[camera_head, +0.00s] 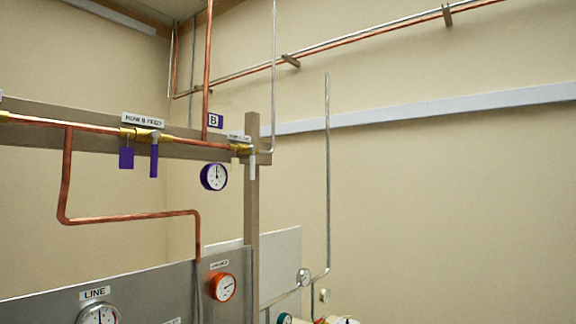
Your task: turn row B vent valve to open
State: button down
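A small brass valve (243,149) sits at the right end of the copper pipe, near the wooden post. Its label (238,137) is too small to read, so I cannot confirm that it is the row B vent valve. Its pale lever (252,165) hangs straight down, across the pipe, with a cream tag (235,163) beside it. To the left is another brass valve (143,134), labelled ROW B FEED, with a purple lever (154,160) hanging down and a purple tag (126,158). A purple plate (215,121) reads B. My gripper is not in view.
A purple-rimmed gauge (214,177) hangs below the pipe. Lower down are a grey panel (150,290), an orange-rimmed gauge (223,287) and a gauge labelled LINE (98,315). A wooden post (252,220) and a thin upright pipe (327,170) stand right of them.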

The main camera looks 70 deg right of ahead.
aim_at(253, 149)
jog(key=z, duration=2.15)
